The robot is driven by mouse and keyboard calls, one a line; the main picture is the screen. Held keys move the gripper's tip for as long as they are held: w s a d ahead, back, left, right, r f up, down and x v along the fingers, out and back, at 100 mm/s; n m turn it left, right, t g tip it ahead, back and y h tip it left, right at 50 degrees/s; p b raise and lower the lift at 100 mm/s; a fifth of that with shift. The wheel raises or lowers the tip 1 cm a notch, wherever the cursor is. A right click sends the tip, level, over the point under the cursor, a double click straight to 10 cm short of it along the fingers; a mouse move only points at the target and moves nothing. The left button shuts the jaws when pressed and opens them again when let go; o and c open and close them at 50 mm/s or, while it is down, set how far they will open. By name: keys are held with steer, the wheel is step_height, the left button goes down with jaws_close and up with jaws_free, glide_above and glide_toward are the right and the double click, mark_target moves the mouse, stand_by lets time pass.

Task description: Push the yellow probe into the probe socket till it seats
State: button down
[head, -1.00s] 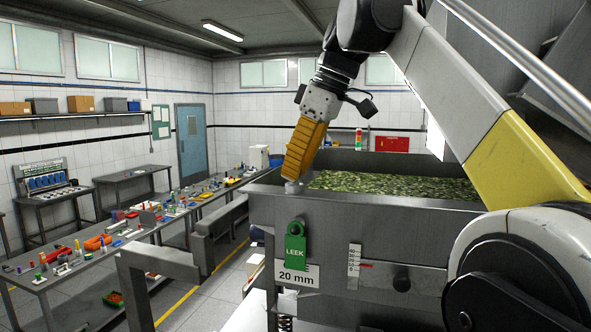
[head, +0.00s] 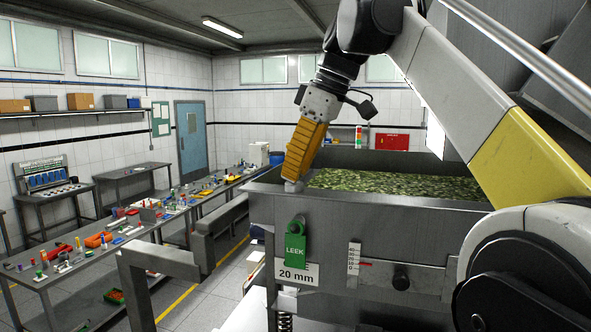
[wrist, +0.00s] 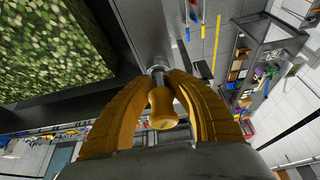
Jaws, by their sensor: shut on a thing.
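The yellow probe (wrist: 163,108) shows in the wrist view as a round knob with a metal stem running away from my wrist. My gripper (head: 292,182) is shut on it, with a ribbed yellow-orange finger on each side; in the wrist view the fingertips (wrist: 157,72) close around the stem. In the head view the fingers hide the probe and point down, tilted, at the rim at the near left corner of the steel hopper. A small grey metal piece shows at the fingertips. The probe socket is not clear in either view, and I cannot tell how deep the stem is.
The steel hopper (head: 340,226) holds chopped green leek (head: 400,186). A cluttered workbench (head: 85,262) stands to the left.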

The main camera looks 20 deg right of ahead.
steer(key=c, duration=1.2)
jaws_free()
steer(key=shift+c, duration=0.2)
steer(key=shift+s+d+r, duration=0.1)
steer(key=shift+d+r, duration=0.05)
steer(key=shift+r, duration=0.3)
steer(key=v, duration=0.4)
steer(key=s+d, duration=0.2)
steer(key=d, duration=0.1)
steer(key=s+d, duration=0.2)
steer(key=d, duration=0.1)
steer(key=s+d, duration=0.3)
steer(key=shift+s+d, duration=0.1)
steer(key=shift+s, duration=0.25)
